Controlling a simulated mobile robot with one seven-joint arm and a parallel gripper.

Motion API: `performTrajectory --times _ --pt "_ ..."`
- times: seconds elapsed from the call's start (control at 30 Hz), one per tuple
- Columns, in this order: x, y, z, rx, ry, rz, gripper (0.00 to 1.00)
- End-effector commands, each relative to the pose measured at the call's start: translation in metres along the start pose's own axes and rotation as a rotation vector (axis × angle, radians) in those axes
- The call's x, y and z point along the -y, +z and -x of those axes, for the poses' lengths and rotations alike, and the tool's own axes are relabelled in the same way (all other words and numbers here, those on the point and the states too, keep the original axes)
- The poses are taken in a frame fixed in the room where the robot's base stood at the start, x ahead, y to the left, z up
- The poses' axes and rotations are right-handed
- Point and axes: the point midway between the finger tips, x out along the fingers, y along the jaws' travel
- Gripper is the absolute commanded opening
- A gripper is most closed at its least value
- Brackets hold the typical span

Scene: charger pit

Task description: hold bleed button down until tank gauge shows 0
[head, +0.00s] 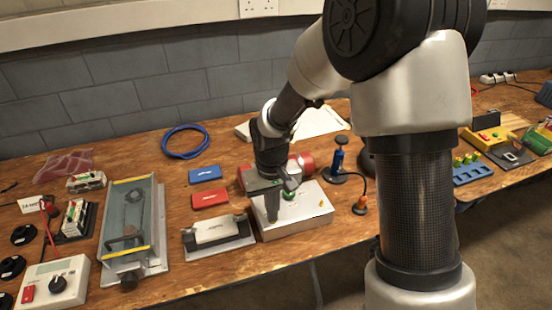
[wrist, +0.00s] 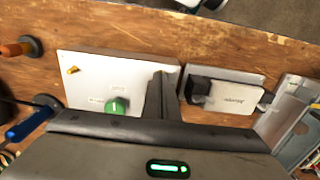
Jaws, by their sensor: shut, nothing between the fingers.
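A white box (head: 312,222) stands on the bench with a round green button (head: 288,195) on its top. In the wrist view, the box top (wrist: 90,75) shows the green button (wrist: 117,106) and a small orange part (wrist: 73,70). My gripper (head: 272,217) is shut and empty, pointing down over the left part of the box. In the wrist view its fingers (wrist: 161,92) lie right of the green button, by the box edge. I cannot tell whether the tips touch. A red cylinder (head: 304,162) lies behind, partly hidden. No bleed label or gauge reading is legible.
A grey holder with a white block (head: 215,232) stands just left of the box. A blue pump-like tool (head: 338,160) and an orange-topped piece (head: 360,203) stand to the right. Red (head: 210,198) and blue (head: 205,174) blocks lie behind left.

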Motion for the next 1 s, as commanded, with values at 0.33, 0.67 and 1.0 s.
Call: performTrajectory --times 0.33,0.67,1.0 --pt "0.000 0.000 0.000 0.001 0.000 0.000 0.00" --pt "0.000 0.000 0.023 0.000 0.000 0.001 0.00" --pt "0.000 0.000 0.058 -0.001 0.000 0.000 0.00"
